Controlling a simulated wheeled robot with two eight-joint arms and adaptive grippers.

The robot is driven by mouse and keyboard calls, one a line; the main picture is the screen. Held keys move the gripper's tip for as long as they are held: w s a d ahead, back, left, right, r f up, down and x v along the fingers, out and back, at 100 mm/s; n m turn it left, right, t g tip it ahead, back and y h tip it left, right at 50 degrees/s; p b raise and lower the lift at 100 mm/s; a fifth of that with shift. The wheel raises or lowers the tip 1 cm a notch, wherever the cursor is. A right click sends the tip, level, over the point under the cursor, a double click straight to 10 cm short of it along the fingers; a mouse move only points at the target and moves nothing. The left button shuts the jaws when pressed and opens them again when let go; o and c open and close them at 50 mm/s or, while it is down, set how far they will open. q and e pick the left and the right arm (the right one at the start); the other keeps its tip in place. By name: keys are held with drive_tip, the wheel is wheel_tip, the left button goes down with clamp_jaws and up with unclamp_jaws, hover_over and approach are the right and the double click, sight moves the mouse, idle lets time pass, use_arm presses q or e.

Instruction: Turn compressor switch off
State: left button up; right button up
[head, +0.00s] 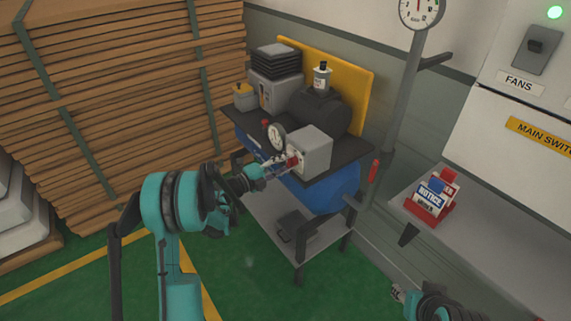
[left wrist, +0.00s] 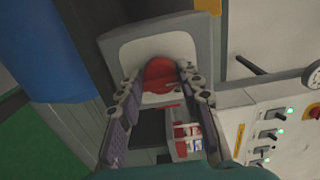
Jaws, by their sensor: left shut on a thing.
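The compressor has a blue tank (head: 330,190) under a dark top plate, with a grey switch box (head: 311,150) on its front edge. A red switch knob (head: 293,161) sits on the box's left face; it also shows in the left wrist view (left wrist: 160,72). My left gripper (head: 284,164) reaches the box from the left, its fingers on either side of the red knob, shut on it. The fingertips partly hide the knob, and I cannot read its setting. My right gripper (head: 398,292) is at the bottom right, mostly out of frame; its jaws are unclear.
A round gauge (head: 277,137) stands close beside the switch box. A gauge post (head: 402,100) rises to the right. A grey bench (head: 480,240) holds a red notice holder (head: 432,196). A wall panel with a FANS switch (head: 536,46) is at right. Stacked planks (head: 120,90) fill the left.

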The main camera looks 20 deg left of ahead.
idle(0.4)
use_arm(q)
drive_tip(key=o, duration=1.2)
drive_tip(key=shift+c, duration=0.2)
drive_tip(key=v, duration=1.2)
